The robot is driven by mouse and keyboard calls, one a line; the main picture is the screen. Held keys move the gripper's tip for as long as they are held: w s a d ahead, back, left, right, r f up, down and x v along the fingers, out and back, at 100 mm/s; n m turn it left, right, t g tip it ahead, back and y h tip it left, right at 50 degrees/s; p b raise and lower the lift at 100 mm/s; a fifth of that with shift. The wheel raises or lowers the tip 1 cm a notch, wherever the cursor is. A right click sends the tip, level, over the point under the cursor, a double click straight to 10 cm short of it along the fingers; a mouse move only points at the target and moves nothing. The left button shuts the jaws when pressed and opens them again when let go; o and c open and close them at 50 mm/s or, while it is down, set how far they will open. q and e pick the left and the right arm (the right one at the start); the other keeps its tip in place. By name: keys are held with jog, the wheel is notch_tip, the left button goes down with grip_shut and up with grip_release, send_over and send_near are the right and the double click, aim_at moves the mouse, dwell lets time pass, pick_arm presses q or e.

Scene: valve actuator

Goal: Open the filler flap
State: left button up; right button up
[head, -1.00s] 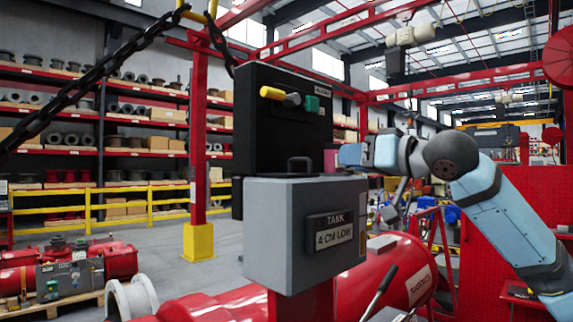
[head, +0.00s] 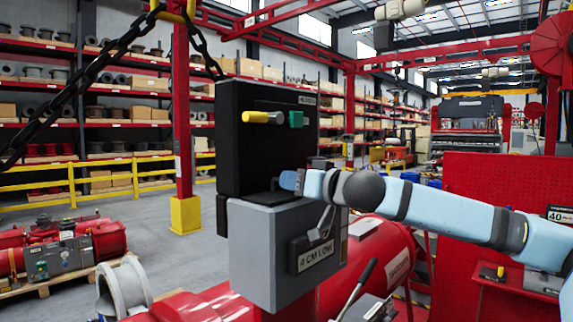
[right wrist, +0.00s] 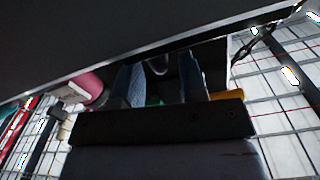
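The grey tank box (head: 262,255) with a "4 CM LOW" plate (head: 318,257) stands in the middle of the head view. A dark handle (head: 274,185) stands on its top, partly hidden by my right gripper (head: 288,180). I cannot make out the outline of the flap itself, and its top looks level. My right gripper reaches in from the right, low over the box top, at the handle. In the right wrist view its two fingers (right wrist: 160,82) are apart, with a grey loop (right wrist: 158,65) showing in the gap beyond. My left gripper is out of view.
A black panel (head: 262,150) with a yellow-handled lever (head: 262,117) and a green block (head: 296,119) rises behind the box. A chain (head: 75,85) hangs at left. Red machinery (head: 385,260) lies behind right.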

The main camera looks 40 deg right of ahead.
aim_at(272, 189)
jog(key=shift+w+d+p, duration=0.15)
jog(key=shift+w+p, duration=0.15)
jog(key=shift+w, duration=0.2)
jog(key=shift+w+a+f, duration=0.1)
jog(key=shift+w+a, duration=0.3)
jog(key=shift+w, duration=0.3)
jog(key=shift+d, duration=0.1)
grip_shut()
